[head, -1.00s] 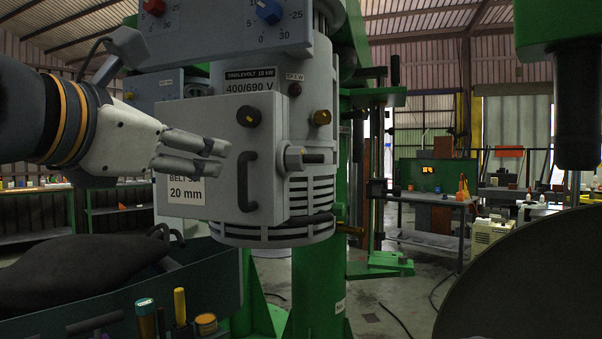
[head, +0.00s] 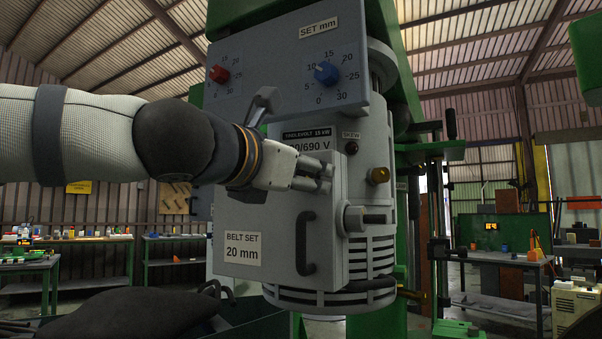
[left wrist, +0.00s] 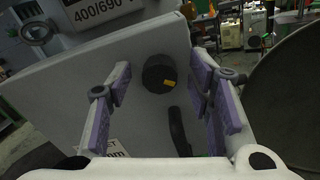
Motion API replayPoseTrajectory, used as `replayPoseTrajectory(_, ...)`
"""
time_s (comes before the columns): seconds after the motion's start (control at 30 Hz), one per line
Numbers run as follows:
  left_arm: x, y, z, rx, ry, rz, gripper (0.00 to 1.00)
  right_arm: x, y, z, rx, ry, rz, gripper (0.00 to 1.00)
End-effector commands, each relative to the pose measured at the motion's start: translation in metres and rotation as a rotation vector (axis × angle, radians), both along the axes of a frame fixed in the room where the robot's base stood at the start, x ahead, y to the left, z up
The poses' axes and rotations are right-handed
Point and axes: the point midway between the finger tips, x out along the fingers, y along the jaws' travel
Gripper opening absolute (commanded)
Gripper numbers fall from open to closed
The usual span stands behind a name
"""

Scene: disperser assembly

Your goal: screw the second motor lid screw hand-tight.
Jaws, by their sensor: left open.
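The motor lid (head: 255,215) is a grey box with a "BELT SET 20 mm" label and a black bar handle (head: 305,243). My left gripper (head: 325,178) is in front of the lid's upper part and hides the black knob in the head view. In the left wrist view the round black screw knob (left wrist: 158,75), with a small yellow mark, sits on the lid face between my open left fingers (left wrist: 161,70). The fingers stand apart from it on both sides. Whether it is fully seated I cannot tell. My right gripper is not in view.
A grey panel (head: 285,65) with red and blue dials hangs above the lid. A dark bag (head: 130,312) lies lower left.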

Motion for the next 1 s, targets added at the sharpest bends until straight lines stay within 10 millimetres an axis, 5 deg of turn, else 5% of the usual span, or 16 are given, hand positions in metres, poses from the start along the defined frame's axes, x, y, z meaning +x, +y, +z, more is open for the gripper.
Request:
replayPoseTrajectory(0.07, 0.0, 0.0, 0.0, 0.0, 0.0, 0.0, 0.45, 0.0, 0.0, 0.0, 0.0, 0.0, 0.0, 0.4)
replayPoseTrajectory(0.27, 0.0, 0.0, 0.0, 0.001, 0.0, 0.0, 0.0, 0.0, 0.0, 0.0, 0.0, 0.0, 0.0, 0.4)
replayPoseTrajectory(0.67, -0.002, 0.0, 0.002, 0.054, -0.033, 0.0, 0.0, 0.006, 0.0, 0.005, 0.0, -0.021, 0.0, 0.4)
replayPoseTrajectory(1.0, -0.003, -0.001, 0.003, 0.286, -0.162, 0.002, 0.0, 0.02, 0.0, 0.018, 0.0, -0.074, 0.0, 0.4)
